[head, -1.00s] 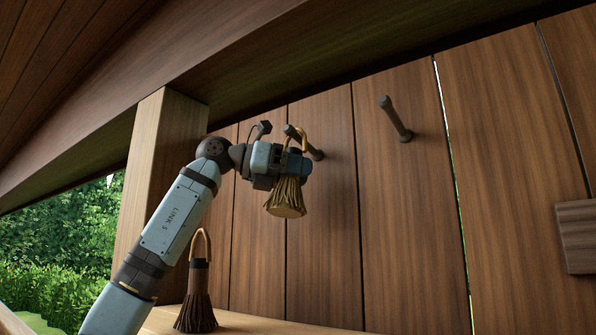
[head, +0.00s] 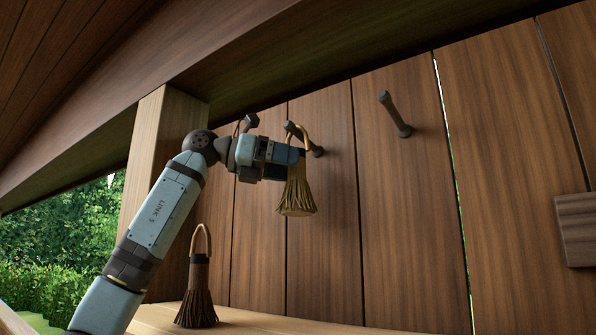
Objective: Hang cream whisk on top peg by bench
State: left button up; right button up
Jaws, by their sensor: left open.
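The cream whisk (head: 297,196) hangs upright with its bristles down against the plank wall. Its tan loop (head: 308,138) appears to be around a dark wooden peg (head: 316,151), whose tip sticks out to the left of the loop. My left gripper (head: 296,162) is open at the whisk's neck, and its fingers hide the handle. Whether a finger still touches the whisk, I cannot tell. My right gripper is out of view.
A second peg (head: 396,116) on the wall to the right is empty. A dark brown whisk (head: 198,297) stands on the pale bench (head: 250,322) below. A wooden post (head: 152,150) rises behind my left arm, and a roof beam runs overhead.

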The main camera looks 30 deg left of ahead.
pick_arm(q)
jog(key=b+v, duration=0.2)
jog(key=v, duration=0.9)
jog(key=shift+f, duration=0.1)
